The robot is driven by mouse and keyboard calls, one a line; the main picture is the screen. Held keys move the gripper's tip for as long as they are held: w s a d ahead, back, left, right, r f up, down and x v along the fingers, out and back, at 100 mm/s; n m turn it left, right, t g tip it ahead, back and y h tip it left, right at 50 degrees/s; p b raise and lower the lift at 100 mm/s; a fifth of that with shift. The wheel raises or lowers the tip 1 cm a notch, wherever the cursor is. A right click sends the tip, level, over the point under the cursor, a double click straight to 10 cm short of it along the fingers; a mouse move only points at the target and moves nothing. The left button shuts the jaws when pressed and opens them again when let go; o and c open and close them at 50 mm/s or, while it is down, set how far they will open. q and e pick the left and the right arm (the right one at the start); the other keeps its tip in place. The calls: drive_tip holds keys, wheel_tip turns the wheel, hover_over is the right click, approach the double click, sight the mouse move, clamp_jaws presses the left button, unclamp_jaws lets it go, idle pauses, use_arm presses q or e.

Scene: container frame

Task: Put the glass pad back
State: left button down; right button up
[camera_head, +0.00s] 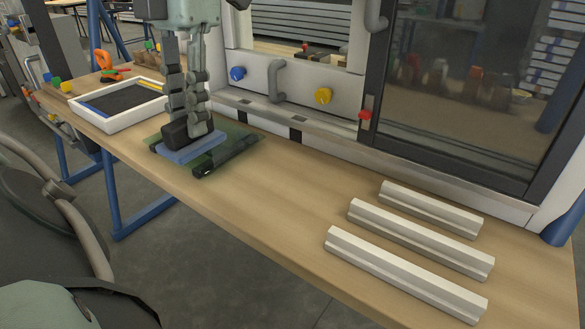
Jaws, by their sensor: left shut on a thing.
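A flat blue pad (192,151) lies beneath my left gripper (188,130), over a green sheet (240,137) on the wooden workbench. My left gripper points down from above, its fingers close together and shut on the blue pad; the fingertips hide part of it. I cannot tell whether the pad touches the sheet. Which of these is the glass pad is not clear. My right gripper is not in view.
A white-framed tray (124,122) with a dark inside, blue and yellow strips stands left. Orange clamp (103,60) and small coloured blocks lie behind it. Several pale profiles (405,275) lie right. A machine with a window (460,90) borders the bench (280,190); the middle is clear.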

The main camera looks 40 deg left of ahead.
use_arm(q)
drive_tip(key=w+d+f, duration=0.1)
drive_tip(key=w+f, duration=0.1)
drive_tip(key=w, duration=0.1)
drive_tip(key=w+d+f, duration=0.2)
drive_tip(key=w, duration=0.1)
drive_tip(key=w+d+f, duration=0.1)
drive_tip(key=w+f, duration=0.2)
drive_tip(key=w, duration=0.1)
drive_tip(key=shift+d+p, duration=0.35)
drive_tip(key=shift+d, duration=0.05)
wheel_tip(320, 180, down, 4)
drive_tip(key=shift+r, duration=0.2)
drive_tip(key=shift+w+f, duration=0.1)
drive_tip(key=shift+f, duration=0.05)
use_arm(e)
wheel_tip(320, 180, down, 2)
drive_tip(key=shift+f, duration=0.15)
use_arm(q)
drive_tip(key=shift+f, duration=0.1)
drive_tip(key=c, duration=1.3)
unclamp_jaws()
drive_tip(key=shift+c, duration=0.2)
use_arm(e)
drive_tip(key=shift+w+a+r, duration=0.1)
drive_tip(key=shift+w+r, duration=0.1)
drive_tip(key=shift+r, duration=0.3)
